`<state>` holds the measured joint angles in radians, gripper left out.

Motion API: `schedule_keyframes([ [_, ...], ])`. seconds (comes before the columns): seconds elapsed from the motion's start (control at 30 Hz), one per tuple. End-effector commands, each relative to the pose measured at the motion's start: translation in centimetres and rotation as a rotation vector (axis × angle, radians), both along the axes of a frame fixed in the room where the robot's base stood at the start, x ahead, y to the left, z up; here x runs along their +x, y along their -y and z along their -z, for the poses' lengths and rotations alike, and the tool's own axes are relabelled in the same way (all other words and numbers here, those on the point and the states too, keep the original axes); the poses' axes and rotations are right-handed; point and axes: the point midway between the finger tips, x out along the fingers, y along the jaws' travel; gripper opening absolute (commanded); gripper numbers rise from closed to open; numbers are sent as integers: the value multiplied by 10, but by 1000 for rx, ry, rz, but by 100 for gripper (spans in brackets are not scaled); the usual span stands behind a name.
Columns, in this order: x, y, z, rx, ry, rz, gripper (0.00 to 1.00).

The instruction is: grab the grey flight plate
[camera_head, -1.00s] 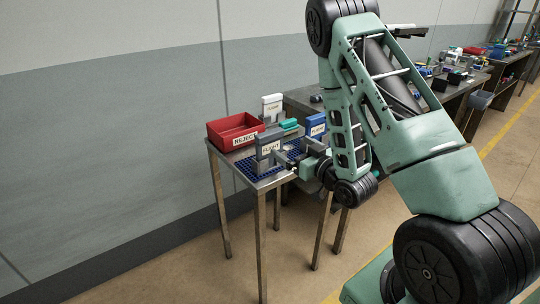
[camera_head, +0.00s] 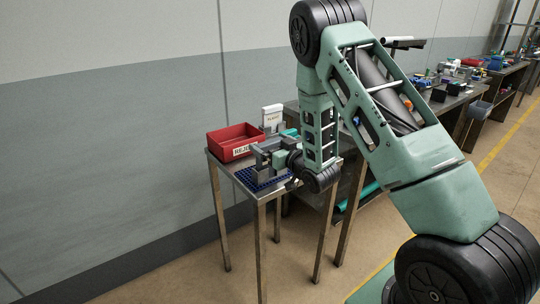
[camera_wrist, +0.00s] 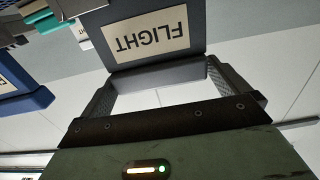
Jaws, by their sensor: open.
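The grey flight plate (camera_wrist: 150,28) fills the upper middle of the wrist view, its FLIGHT label upside down there. My gripper (camera_wrist: 159,70) is open, with one finger to each side of the plate's near edge. Gaps show between the fingers and the plate, and it is not gripped. In the head view my gripper (camera_head: 264,153) is at the small table's front part, at the plate's place, and hides most of the plate.
A red reject bin (camera_head: 228,142) stands at the table's back left. A white plate (camera_head: 272,113) stands upright behind my gripper. A blue plate (camera_wrist: 22,88) is close by at the left in the wrist view, with a teal object (camera_wrist: 42,22) near it.

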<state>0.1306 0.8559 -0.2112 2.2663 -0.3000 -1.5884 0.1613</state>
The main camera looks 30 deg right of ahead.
Motion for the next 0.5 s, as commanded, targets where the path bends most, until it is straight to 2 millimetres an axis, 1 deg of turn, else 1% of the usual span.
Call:
schedule_keyframes([
  [0.03,8,-1,-2,0,1,-2,100],
  [0.1,17,-1,-1,-1,0,-2,100],
  [0.2,26,-2,-1,-1,1,-2,100],
  [0.47,28,-1,0,-1,1,-1,100],
  [0.5,28,-1,0,-1,1,-1,89],
])
